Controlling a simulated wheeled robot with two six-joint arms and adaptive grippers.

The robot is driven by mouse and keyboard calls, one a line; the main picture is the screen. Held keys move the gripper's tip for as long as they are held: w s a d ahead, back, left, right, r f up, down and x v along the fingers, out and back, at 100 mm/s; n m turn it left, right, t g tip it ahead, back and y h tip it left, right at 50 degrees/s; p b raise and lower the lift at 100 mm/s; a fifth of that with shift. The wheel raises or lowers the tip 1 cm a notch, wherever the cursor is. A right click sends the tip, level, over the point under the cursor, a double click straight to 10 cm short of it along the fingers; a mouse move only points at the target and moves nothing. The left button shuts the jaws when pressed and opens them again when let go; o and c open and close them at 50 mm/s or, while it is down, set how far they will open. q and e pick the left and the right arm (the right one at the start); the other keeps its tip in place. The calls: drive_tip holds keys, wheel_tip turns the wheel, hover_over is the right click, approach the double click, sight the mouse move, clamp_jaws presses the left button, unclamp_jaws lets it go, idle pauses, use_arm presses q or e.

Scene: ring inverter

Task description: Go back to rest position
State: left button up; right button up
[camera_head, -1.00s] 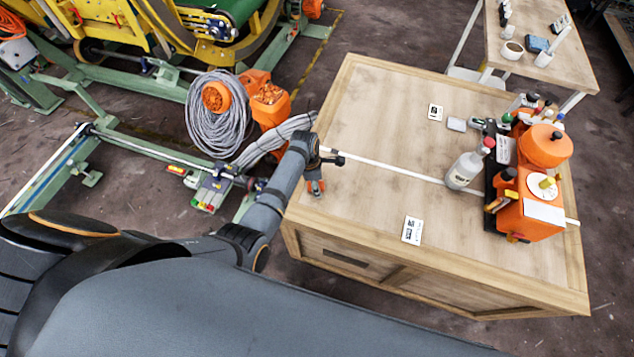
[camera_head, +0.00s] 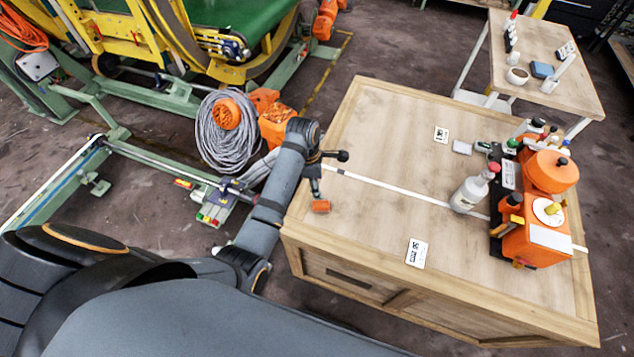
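My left gripper (camera_head: 320,203) is above the left edge area of the wooden workbench (camera_head: 385,225), at the end of my dark grey arm that reaches in from the left. No held object can be made out. My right gripper is not in view.
An orange device (camera_head: 540,240) and a white bottle with a red cap (camera_head: 472,189) stand on the bench's right side. Two marker cards lie on the bench, including a front one (camera_head: 416,253). A coil of grey cable (camera_head: 229,130) is behind my arm.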

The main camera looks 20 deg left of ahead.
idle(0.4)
use_arm(q)
drive_tip(key=s+a+r+m+t+y, duration=0.1)
drive_tip(key=s+a+r+m+t, duration=0.2)
drive_tip(key=s+m, duration=0.7)
drive_tip(key=s+a+r+m+y, duration=0.15)
drive_tip(key=s+a+m, duration=0.35)
drive_tip(key=s+m, duration=0.6)
wheel_tip(320, 180, down, 29)
drive_tip(key=s+a+m+g, duration=0.1)
drive_tip(key=s+a+m, duration=0.1)
drive_tip(key=a, duration=0.1)
drive_tip(key=s+f+g, duration=0.1)
drive_tip(key=s+f, duration=1.2)
drive_tip(key=s, duration=0.4)
drive_tip(key=shift+a, duration=0.35)
